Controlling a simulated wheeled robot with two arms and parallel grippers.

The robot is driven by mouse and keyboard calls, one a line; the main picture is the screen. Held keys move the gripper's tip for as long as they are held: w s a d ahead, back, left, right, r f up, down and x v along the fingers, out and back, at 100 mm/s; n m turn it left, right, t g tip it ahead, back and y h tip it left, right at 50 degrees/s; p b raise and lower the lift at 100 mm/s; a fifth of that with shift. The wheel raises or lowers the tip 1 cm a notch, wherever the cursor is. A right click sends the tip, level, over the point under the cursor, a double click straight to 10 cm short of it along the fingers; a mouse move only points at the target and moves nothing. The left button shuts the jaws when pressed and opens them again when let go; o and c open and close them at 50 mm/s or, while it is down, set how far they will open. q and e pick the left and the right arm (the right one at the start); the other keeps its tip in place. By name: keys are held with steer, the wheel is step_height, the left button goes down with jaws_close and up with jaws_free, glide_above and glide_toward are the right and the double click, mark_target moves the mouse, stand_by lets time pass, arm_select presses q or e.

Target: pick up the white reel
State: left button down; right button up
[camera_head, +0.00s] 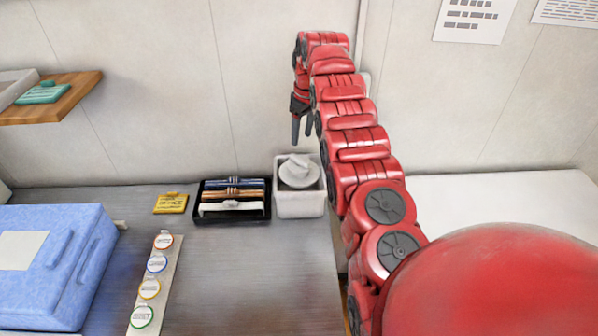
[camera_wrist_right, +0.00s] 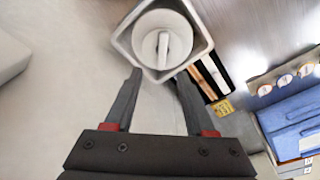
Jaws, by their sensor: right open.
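The white reel (camera_head: 298,172) sits in a square white bin (camera_head: 301,205) on the grey worktop. It also shows in the right wrist view (camera_wrist_right: 150,48), inside the bin (camera_wrist_right: 185,66), with a raised bar across its middle. My right gripper (camera_head: 302,130) is above the bin, pointing down, with its fingers apart and nothing between them. In the right wrist view the fingertips (camera_wrist_right: 158,75) lie near the bin's near edge, clear of the reel. My left gripper is not in either view.
A black tray (camera_head: 232,220) with several bars stands left of the bin. Further left are a yellow label block (camera_head: 171,204), a strip with several coloured round buttons (camera_head: 157,285) and a large blue box (camera_head: 55,260). A wooden shelf (camera_head: 60,108) juts out at the upper left. The worktop's middle is clear.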

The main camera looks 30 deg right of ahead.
mark_target(300, 159)
steer(key=shift+s+f, duration=0.1)
steer(key=shift+f, duration=0.35)
steer(key=shift+f+p, duration=0.6)
steer(key=shift+f, duration=0.3)
steer(key=shift+w+a+f, duration=0.1)
steer(key=shift+w+f, duration=0.1)
steer(key=shift+f, duration=0.25)
steer(key=shift+f+p, duration=0.35)
steer(key=shift+p, duration=0.3)
step_height(300, 159, down, 3)
steer(key=shift+a+r+p, duration=0.1)
steer(key=shift+a+p, duration=0.05)
steer(key=shift+p, duration=0.8)
steer(key=shift+f, duration=0.75)
jaws_close()
steer(key=shift+w, duration=0.1)
